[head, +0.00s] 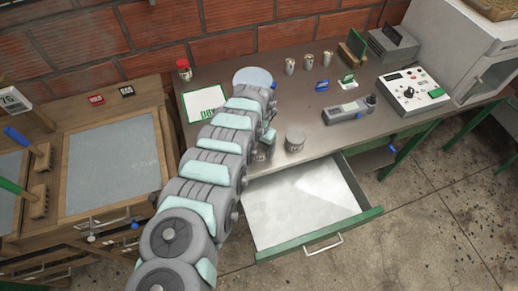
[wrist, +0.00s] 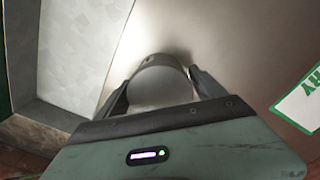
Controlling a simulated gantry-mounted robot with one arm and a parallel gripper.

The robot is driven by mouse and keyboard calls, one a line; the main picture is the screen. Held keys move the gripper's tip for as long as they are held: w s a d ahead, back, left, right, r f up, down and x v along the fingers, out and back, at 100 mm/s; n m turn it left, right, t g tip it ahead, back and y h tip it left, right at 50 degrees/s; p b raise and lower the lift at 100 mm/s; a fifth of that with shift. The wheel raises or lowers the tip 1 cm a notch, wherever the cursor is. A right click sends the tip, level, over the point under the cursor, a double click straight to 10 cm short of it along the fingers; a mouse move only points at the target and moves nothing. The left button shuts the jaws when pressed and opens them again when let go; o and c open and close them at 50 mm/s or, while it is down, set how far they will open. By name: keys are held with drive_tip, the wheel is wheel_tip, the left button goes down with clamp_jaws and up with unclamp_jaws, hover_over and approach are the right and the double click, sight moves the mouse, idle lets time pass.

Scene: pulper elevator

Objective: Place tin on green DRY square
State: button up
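A round metal tin (wrist: 158,82) stands between the two fingers of my gripper (wrist: 160,88) in the wrist view. The fingers lie against its two sides, and a dark shadow sits at its far side. Whether it rests on the bench or hangs just above it is hard to tell. In the head view my arm covers most of the gripper, and only a bit of silver (head: 262,152) shows beside it. The green-edged DRY square (head: 204,104) lies on the bench to the left of my arm. Its corner also shows at the right of the wrist view (wrist: 301,103).
A lidded tin (head: 295,140) stands right of my gripper, near the open drawer (head: 300,205). Several small canisters (head: 308,62) stand at the back. A grey handheld device (head: 349,110) and a control box (head: 412,92) are to the right. A red-lidded jar (head: 184,70) stands behind the square.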

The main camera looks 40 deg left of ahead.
drive_tip(key=c, duration=1.5)
drive_tip(key=shift+r, duration=0.15)
